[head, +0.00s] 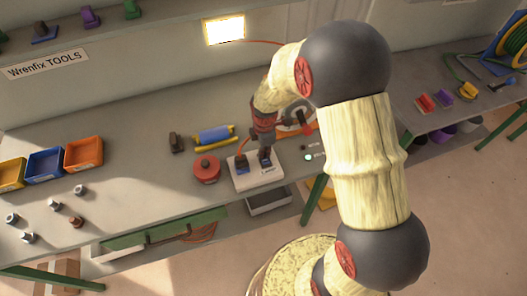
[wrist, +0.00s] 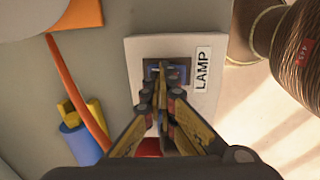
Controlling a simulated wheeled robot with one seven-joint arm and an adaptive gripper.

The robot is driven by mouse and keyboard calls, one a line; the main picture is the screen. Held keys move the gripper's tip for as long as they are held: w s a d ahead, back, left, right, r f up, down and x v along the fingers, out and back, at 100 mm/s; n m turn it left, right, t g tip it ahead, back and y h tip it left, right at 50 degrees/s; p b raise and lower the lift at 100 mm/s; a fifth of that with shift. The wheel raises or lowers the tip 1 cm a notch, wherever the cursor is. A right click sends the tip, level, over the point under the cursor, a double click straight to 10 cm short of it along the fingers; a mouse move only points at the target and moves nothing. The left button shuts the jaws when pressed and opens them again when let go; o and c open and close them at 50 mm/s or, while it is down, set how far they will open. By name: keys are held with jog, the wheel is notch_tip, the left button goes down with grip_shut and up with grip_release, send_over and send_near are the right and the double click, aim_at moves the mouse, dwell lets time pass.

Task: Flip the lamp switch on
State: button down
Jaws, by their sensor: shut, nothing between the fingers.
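The white switch box (head: 258,182) stands near the front edge of the workbench, with a dark switch (head: 241,163) on its left side. The rocker's position is unclear. A bright, glowing panel (head: 224,30) is on the back wall.
A red round container (head: 206,170) stands just left of the box, with a blue cylinder and yellow tool (head: 213,135) behind it. Coloured bins (head: 84,152) and loose metal parts (head: 76,222) lie farther left. The bench (head: 140,190) is clear between.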

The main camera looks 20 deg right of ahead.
aim_at(265, 161)
jog(key=shift+s, duration=0.75)
jog(key=shift+r, duration=0.1)
jog(key=shift+a+r+p, duration=0.1)
jog(key=shift+r+p, duration=0.1)
jog(key=shift+p, duration=0.2)
notch_tip(265, 161, up, 13)
jog(key=s+p, duration=0.2)
jog(key=p, duration=0.1)
jog(key=shift+r, duration=0.15)
jog(key=shift+w+r+t+b, duration=0.25)
jog(key=shift+w+t+b, duration=0.1)
jog(key=shift+w+t, duration=0.2)
